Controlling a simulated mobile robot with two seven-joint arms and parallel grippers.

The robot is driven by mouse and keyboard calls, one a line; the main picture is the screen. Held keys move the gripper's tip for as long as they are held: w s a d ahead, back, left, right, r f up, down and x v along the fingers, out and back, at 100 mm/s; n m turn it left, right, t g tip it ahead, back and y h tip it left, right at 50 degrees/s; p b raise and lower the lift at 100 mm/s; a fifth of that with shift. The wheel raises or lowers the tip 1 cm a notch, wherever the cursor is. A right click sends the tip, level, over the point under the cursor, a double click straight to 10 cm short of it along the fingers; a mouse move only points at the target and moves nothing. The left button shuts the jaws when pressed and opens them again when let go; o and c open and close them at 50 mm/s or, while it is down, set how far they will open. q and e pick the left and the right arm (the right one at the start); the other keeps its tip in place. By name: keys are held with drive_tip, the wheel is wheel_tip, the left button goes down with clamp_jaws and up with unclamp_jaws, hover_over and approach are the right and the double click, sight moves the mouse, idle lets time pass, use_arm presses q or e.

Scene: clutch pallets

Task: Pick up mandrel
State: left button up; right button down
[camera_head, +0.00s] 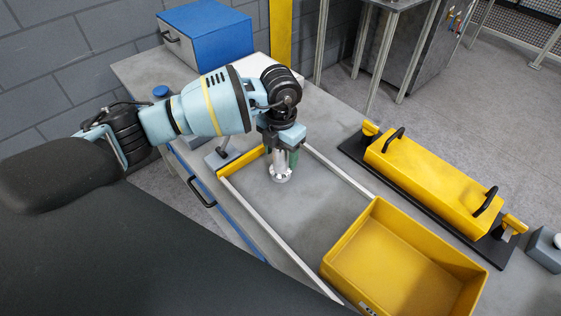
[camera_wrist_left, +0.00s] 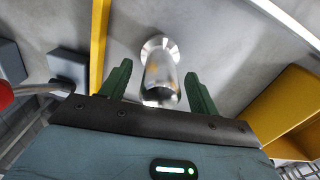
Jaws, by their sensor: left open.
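The mandrel (camera_head: 281,172) is a shiny metal cylinder with a wider round base. It stands upright on the grey table inside a frame of white rails. My left gripper (camera_head: 284,156) is right above it, pointing down, with its green fingers beside the mandrel's upper part. In the left wrist view, the mandrel (camera_wrist_left: 160,75) shows between the two open fingers of the left gripper (camera_wrist_left: 160,84), with a gap on each side. The mandrel's top is partly hidden by the gripper in the head view. My right gripper is not in view.
A yellow bin (camera_head: 405,262) stands at the front right of the rails. A long yellow case (camera_head: 435,182) with black handles lies on a black base at the right. A blue box (camera_head: 206,36) stands at the back left. A yellow stop bar (camera_head: 240,160) is left of the mandrel.

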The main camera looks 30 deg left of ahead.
use_arm(q)
drive_tip(key=c, duration=1.3)
drive_tip(key=shift+r, duration=0.1)
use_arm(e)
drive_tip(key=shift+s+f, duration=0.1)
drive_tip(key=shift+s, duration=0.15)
use_arm(q)
drive_tip(key=shift+r, duration=0.5)
drive_tip(key=shift+s+d+r, duration=0.1)
drive_tip(key=shift+d+r, duration=0.15)
drive_tip(key=shift+r, duration=0.4)
drive_tip(key=shift+d+r, duration=0.25)
drive_tip(key=shift+r, duration=0.35)
drive_tip(key=s+d, duration=0.1)
drive_tip(key=d, duration=0.3)
drive_tip(key=s+d+r+b, duration=0.1)
drive_tip(key=d, duration=0.4)
drive_tip(key=s+d, duration=0.2)
drive_tip(key=d, duration=0.3)
drive_tip(key=shift+d+r, duration=0.2)
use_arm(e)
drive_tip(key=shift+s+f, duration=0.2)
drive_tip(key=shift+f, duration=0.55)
